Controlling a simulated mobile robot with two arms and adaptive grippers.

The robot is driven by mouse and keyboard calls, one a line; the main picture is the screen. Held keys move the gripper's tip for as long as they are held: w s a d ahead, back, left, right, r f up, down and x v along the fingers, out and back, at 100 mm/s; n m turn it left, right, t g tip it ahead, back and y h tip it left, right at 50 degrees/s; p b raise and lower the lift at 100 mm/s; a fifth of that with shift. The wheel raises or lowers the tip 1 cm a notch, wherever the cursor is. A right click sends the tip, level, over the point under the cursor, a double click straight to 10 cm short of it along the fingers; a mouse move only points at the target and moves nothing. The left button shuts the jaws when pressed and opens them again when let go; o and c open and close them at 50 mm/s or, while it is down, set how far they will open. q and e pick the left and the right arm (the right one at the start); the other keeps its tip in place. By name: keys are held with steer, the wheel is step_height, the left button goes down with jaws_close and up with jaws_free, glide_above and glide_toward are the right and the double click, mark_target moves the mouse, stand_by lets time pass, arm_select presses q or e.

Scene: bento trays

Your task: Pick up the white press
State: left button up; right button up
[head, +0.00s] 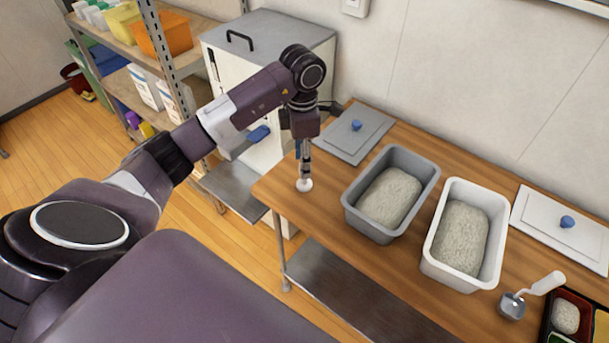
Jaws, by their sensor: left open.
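The white press (304,185) stands at the left end of the wooden table, its round white foot on the tabletop. My left gripper (304,152) points down directly over it, with its fingers at the press's upper part. The fingers are open. The gripper hides the top of the press, and I cannot tell whether the fingers touch it. My right gripper is not in view.
A grey tub (351,207) and a white tub (430,256), both holding rice, stand right of the press. A grey lid (350,143) lies behind it. A white-handled metal tool (545,284), a white lid (590,240) and a bento tray (548,338) are farther right.

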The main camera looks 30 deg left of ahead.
arm_select(q)
step_height(320, 180, down, 2)
steer(key=shift+w+d+f+p, duration=0.1)
steer(key=shift+d+f+p, duration=0.05)
steer(key=shift+f+p, duration=0.15)
steer(key=shift+f, duration=0.35)
jaws_close()
